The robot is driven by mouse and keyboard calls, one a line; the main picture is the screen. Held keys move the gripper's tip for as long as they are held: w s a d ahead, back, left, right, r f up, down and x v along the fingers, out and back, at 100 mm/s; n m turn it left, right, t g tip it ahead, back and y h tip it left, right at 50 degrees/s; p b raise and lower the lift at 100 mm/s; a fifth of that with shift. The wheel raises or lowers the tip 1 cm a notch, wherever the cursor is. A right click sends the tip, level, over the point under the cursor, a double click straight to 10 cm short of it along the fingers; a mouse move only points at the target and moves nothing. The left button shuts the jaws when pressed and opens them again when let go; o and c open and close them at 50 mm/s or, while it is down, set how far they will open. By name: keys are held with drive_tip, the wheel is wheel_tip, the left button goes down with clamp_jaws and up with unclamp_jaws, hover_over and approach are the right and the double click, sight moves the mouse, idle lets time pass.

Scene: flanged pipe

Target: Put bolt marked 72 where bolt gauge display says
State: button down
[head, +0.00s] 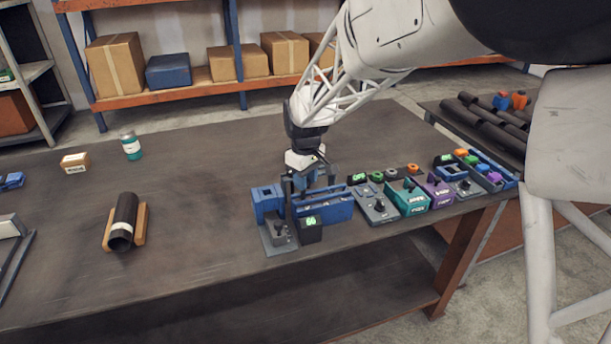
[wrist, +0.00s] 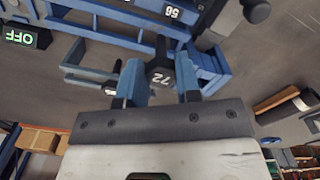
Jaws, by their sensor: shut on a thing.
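My gripper (head: 308,182) is over the blue stand on the bench, pointing down. In the wrist view its two fingers (wrist: 160,84) are shut on a dark bolt whose head is marked 72 (wrist: 160,74). A blue rack (head: 325,207) lies just beside and below the gripper. In the wrist view, another dark piece with a white number (wrist: 172,12) shows at the rack; its digits are hard to read. The bolt's lower end is hidden.
A blue block (head: 267,203) and a grey base (head: 278,240) adjoin the rack. Several devices, including a teal box (head: 408,197), stand to the right. A dark pipe (head: 123,222) rests on a wooden cradle at left. The bench between is clear.

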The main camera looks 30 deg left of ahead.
drive_tip(key=shift+f, duration=0.8)
drive_tip(key=shift+f, duration=1.2)
idle(1.0)
drive_tip(key=shift+c, duration=1.7)
unclamp_jaws()
drive_tip(key=shift+r, duration=0.1)
drive_tip(key=shift+r, duration=3.4)
